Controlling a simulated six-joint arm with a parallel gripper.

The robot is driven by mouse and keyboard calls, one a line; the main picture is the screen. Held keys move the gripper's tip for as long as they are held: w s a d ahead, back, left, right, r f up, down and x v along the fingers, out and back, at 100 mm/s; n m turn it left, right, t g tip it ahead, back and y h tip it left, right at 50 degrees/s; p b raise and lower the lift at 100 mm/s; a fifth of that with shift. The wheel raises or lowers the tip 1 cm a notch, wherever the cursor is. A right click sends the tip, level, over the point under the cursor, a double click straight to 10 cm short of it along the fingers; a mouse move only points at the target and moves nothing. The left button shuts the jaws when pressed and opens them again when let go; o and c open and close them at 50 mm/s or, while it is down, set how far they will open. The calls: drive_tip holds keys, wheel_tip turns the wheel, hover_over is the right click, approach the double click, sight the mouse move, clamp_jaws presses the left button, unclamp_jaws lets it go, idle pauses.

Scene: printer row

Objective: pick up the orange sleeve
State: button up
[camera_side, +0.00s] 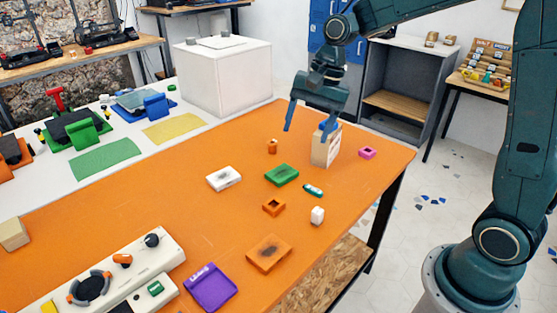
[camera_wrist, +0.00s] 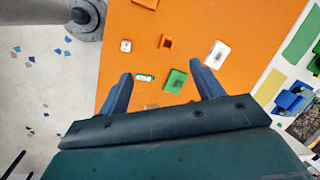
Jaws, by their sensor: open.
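Two small orange pieces could be the sleeve, and I cannot tell which is meant. One is a short upright orange cylinder (camera_side: 272,147) on the orange table, left of and below my gripper in the side view. The other is a squarish orange piece with a square hole (camera_side: 273,207), nearer the front; it also shows in the wrist view (camera_wrist: 166,41), beyond the fingertips. I do not see the cylinder in the wrist view. My gripper (camera_side: 306,128) is open and above the table's far part, with nothing between its fingers (camera_wrist: 161,69).
A beige box (camera_side: 327,146) stands close under the gripper's right finger. A green block (camera_side: 281,175), teal piece (camera_side: 313,190), white block (camera_side: 223,179), pink piece (camera_side: 367,153) and small white piece (camera_side: 317,215) lie around. A white control panel (camera_side: 130,270) occupies the front left.

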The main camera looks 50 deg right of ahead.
drive_tip(key=w+d+f+m+g+y, duration=0.1)
drive_tip(key=w+f+m, duration=0.5)
drive_tip(key=f, duration=0.6)
drive_tip(key=shift+w+d+g+y, duration=0.45)
drive_tip(key=shift+w+d, duration=0.3)
drive_tip(key=shift+w, duration=0.2)
drive_tip(key=shift+a+f, duration=0.1)
drive_tip(key=shift+f, duration=0.1)
hover_over(275, 199)
drive_tip(key=s, duration=0.1)
drive_tip(key=f, duration=0.7)
drive_tip(key=shift+d+f, duration=0.15)
drive_tip(key=shift+d, duration=0.25)
drive_tip(key=shift+a+f, duration=0.1)
drive_tip(key=shift+f, duration=0.1)
drive_tip(key=shift+d+x, duration=0.2)
drive_tip(key=shift+x, duration=2.4)
drive_tip(key=shift+f, duration=0.1)
